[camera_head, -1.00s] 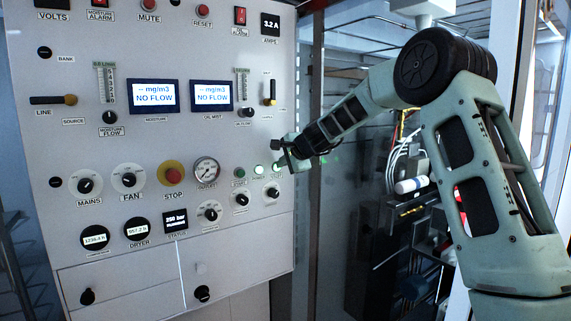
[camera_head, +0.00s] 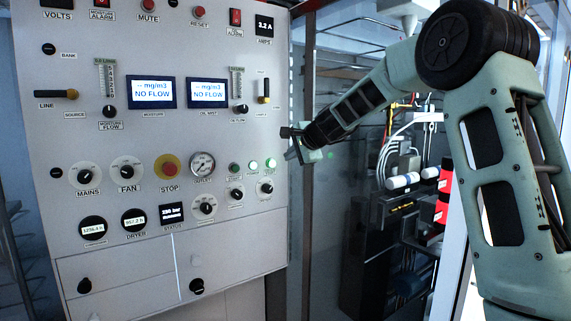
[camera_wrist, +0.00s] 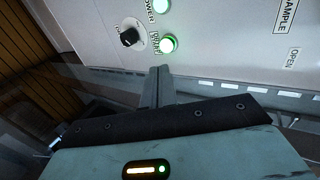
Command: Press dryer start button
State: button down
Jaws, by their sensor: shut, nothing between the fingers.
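A row of small round green buttons sits on the white control panel (camera_head: 130,215), right of the outlet gauge. The left button (camera_head: 234,168) is dim; the middle button (camera_head: 253,165) and the right button (camera_head: 270,163) glow. In the wrist view, the right button (camera_wrist: 169,44) is lit green beside a label that seems to read START; the middle button (camera_wrist: 161,5) is cut off at the top beside POWER. My gripper (camera_head: 290,154) is shut and empty, just right of the right button. Its closed fingers (camera_wrist: 159,72) point toward that button, apparently apart from it.
A black knob (camera_head: 266,188) sits under the right button, and a red stop button (camera_head: 169,167) lies farther left. Right of the panel edge is a recess with cables, white cylinders (camera_head: 403,181) and a red cylinder (camera_head: 444,180).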

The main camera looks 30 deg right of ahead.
jog(key=b+v, duration=0.1)
jog(key=v, duration=0.4)
dwell(0.8)
jog(key=s+a+f+n+g+y+b, duration=0.1)
jog(key=s+a+f+n+g, duration=0.1)
jog(key=s+a+f+n, duration=0.5)
jog(key=s+a+f+n+g+y+b, duration=0.1)
jog(key=s+a+f+g+y+b, duration=0.2)
jog(key=a, duration=0.8)
jog(key=s+a+f+n+g, duration=0.1)
jog(key=s+a+f+n, duration=0.3)
jog(key=a+f, duration=0.45)
jog(key=s+a+f+n+g+h+b, duration=0.1)
jog(key=s+a+f+n+g, duration=0.2)
jog(key=s, duration=0.4)
jog(key=s+a+f+n+g+b, duration=0.1)
jog(key=s+a+f+n, duration=0.35)
jog(key=s, duration=0.35)
jog(key=s+d+f+n+g+h+b, duration=0.1)
jog(key=s+f+n, duration=0.2)
jog(key=s, duration=0.4)
jog(key=s+f+n+g+h, duration=0.1)
jog(key=s+f+n, duration=0.2)
jog(key=s, duration=0.3)
jog(key=shift+s+d+f+h+b, duration=0.3)
jog(key=shift+s+d+h+b, duration=0.1)
